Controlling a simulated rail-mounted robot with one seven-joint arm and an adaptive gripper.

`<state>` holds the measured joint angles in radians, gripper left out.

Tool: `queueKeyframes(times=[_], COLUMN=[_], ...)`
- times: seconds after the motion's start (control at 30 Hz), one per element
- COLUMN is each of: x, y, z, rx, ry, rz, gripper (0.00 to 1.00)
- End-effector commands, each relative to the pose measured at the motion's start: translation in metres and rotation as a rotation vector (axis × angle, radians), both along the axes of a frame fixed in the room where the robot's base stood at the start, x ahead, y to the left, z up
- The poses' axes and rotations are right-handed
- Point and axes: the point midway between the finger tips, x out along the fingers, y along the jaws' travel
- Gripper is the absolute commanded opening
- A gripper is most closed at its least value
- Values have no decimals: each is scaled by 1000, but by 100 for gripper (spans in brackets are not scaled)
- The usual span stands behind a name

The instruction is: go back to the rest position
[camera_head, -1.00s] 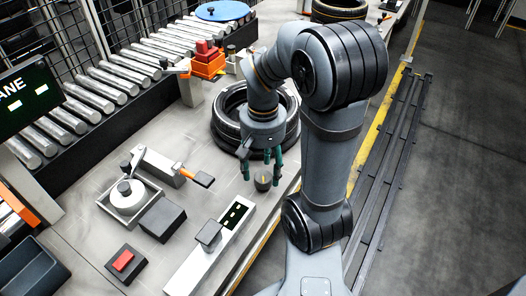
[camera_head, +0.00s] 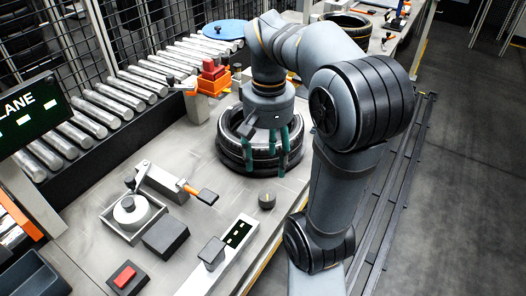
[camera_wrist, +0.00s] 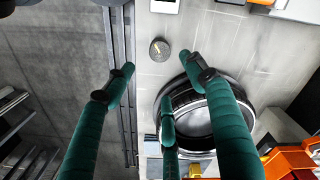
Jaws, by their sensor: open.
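My gripper (camera_head: 268,148) has green fingers that are spread apart with nothing between them. In the wrist view my gripper (camera_wrist: 150,90) points down over the bench edge. The tyre (camera_wrist: 168,104) shows there behind the right fingers, which hide part of it. A small dark round knob (camera_head: 267,201) sits on the bench below my gripper, apart from it. The same knob (camera_wrist: 159,49) shows between the fingers in the wrist view.
A roller conveyor (camera_head: 120,98) runs along the left. On the bench are an orange fixture with a red block (camera_head: 213,77), an orange-handled lever (camera_head: 203,194), a red button (camera_head: 125,276) and a slim panel (camera_head: 222,258). Floor rails (camera_head: 400,165) run at right.

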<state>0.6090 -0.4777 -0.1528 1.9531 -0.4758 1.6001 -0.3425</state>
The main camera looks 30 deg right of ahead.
Motion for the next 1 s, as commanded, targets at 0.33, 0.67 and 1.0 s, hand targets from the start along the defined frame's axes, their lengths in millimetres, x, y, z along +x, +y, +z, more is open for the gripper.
queueKeyframes(times=[0.33,0.67,1.0], x=[-1,-2,-1], y=[0,0,0], z=[-11,-70,-116], rx=[1,1,1], ry=[4,8,4], rz=[1,1,0], gripper=[55,55,55])
